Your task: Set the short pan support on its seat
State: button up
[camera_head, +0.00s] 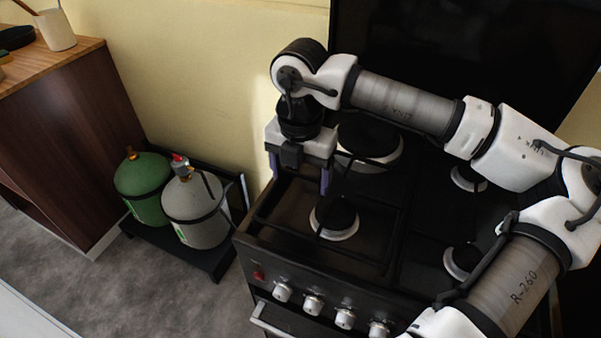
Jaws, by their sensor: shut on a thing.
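My gripper (299,184) points down over the left side of the black gas stove (262,238). Its two purple fingers stand apart, shut on the short pan support. The support is dark against the dark hob; a thin black bar of it (336,187) seems to run beside the right finger, above the front left burner (334,218). Its far end and the part between the fingers cannot be made out. I cannot tell whether it touches the hob.
The rear left burner (369,146) is larger and partly behind my wrist. Two burners lie on the right, partly hidden by my arm. Knobs (313,305) line the front. Green (142,176) and grey (192,210) gas bottles stand left of the stove, near a wooden cabinet (68,140).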

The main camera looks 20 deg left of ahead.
jog(key=shift+f+b, duration=1.85)
jog(key=shift+b, duration=0.2)
jog(key=shift+s+f+b, duration=0.25)
jog(key=shift+f+b, duration=0.2)
jog(key=o, duration=1.7)
jog(key=shift+r, duration=0.4)
notch_tip(320, 180, up, 14)
jog(key=shift+f, duration=0.1)
